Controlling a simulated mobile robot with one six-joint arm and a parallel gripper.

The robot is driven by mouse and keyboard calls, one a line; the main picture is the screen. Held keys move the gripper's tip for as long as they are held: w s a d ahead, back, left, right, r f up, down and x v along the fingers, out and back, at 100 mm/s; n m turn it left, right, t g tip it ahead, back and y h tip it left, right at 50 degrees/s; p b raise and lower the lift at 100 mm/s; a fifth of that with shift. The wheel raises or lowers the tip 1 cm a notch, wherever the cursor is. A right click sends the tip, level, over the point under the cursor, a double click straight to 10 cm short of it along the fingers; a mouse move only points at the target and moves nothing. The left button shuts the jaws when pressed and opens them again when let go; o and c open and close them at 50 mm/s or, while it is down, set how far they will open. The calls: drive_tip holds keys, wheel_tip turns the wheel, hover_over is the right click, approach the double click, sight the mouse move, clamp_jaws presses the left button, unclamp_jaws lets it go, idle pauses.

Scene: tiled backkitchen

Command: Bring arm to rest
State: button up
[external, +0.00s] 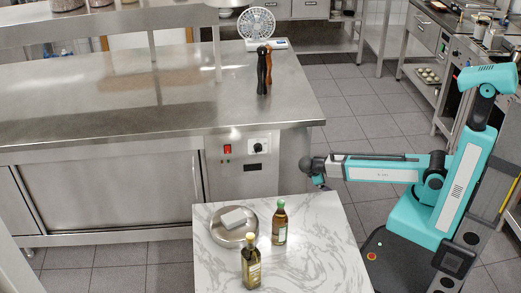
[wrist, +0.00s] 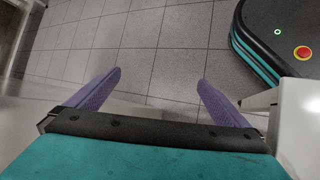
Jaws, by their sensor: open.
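My arm reaches to the left from my base in the external view. My gripper (external: 318,181) is at its end, near the back right corner of the marble-topped table (external: 322,226). In the wrist view my gripper (wrist: 160,88) shows two purple fingers spread wide apart. Nothing is between them; grey floor tiles (wrist: 150,45) lie beyond. In the external view the fingers are small and partly hidden by the wrist.
On the marble table stand a round metal tray (external: 221,239) with a white block (external: 234,218), a green bottle (external: 279,222) and an oil bottle (external: 251,262). Tiled floor (external: 355,105) is open.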

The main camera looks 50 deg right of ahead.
drive_tip(key=s+d+f+m+g+y+b, duration=0.1)
drive_tip(key=s+d+f+m+g, duration=0.15)
drive_tip(key=s+f, duration=0.5)
drive_tip(key=s+d+f+m+g+y+b, duration=0.15)
drive_tip(key=s+d+f, duration=0.25)
drive_tip(key=s+f, duration=0.4)
drive_tip(key=s+a+f+m+y+b, duration=0.25)
drive_tip(key=s+a+f, duration=0.25)
drive_tip(key=f, duration=0.4)
drive_tip(key=s+a+f+m+y+b, duration=0.25)
drive_tip(key=s+a+f, duration=0.25)
drive_tip(key=f, duration=0.4)
wheel_tip(320, 180, up, 16)
drive_tip(key=s+p, duration=0.1)
drive_tip(key=p, duration=1.4)
drive_tip(key=shift+s+n+y, duration=0.2)
drive_tip(key=shift+n+y, duration=0.2)
drive_tip(key=shift+y, duration=0.05)
drive_tip(key=shift+d, duration=0.1)
